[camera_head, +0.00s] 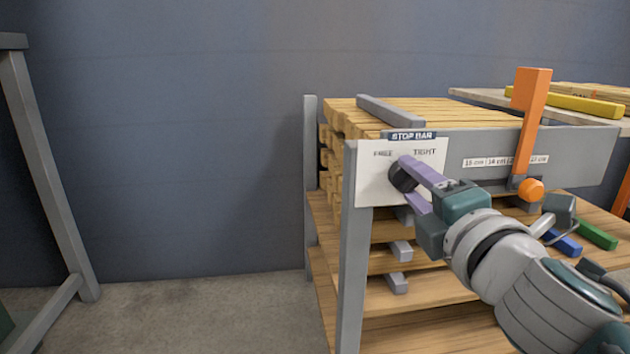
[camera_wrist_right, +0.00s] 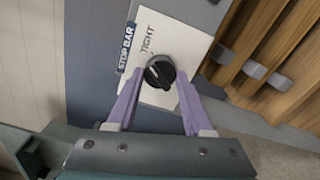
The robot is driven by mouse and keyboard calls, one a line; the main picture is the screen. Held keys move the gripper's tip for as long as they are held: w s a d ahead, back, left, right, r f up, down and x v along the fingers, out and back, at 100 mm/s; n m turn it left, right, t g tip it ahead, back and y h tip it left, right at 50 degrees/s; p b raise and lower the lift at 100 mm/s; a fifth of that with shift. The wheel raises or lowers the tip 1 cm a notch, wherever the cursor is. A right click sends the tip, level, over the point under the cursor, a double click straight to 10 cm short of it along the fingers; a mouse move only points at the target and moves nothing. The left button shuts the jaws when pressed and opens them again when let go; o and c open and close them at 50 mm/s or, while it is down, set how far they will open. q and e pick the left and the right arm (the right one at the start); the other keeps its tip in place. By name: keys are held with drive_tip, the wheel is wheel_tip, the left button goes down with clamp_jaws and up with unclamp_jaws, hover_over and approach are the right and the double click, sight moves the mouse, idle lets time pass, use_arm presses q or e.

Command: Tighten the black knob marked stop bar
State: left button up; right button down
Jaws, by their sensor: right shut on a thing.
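The black knob (camera_head: 401,177) sits on a white plate (camera_head: 370,189) with a blue STOP BAR label (camera_head: 413,135) above it and the words FREE at left and TIGHT at right. My right gripper (camera_head: 410,184) has its purple fingers on either side of the knob, shut on it. In the right wrist view the knob (camera_wrist_right: 159,72) shows between the fingertips, with a pale pointer line on its face. The word TIGHT (camera_wrist_right: 147,40) is readable there; FREE is not seen in that view. My left gripper is not in view.
A grey bar (camera_head: 590,150) with a length scale (camera_head: 505,161) runs right from the plate. An orange upright (camera_head: 530,105) with an orange knob (camera_head: 531,189) stands on it. Stacked wooden strips (camera_head: 350,119) lie behind. Open floor (camera_head: 210,310) lies at left.

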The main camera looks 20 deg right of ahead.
drive_tip(key=shift+m, duration=0.8)
drive_tip(key=shift+c, duration=1.5)
unclamp_jaws()
drive_tip(key=v, duration=1)
drive_tip(key=shift+d, duration=0.1)
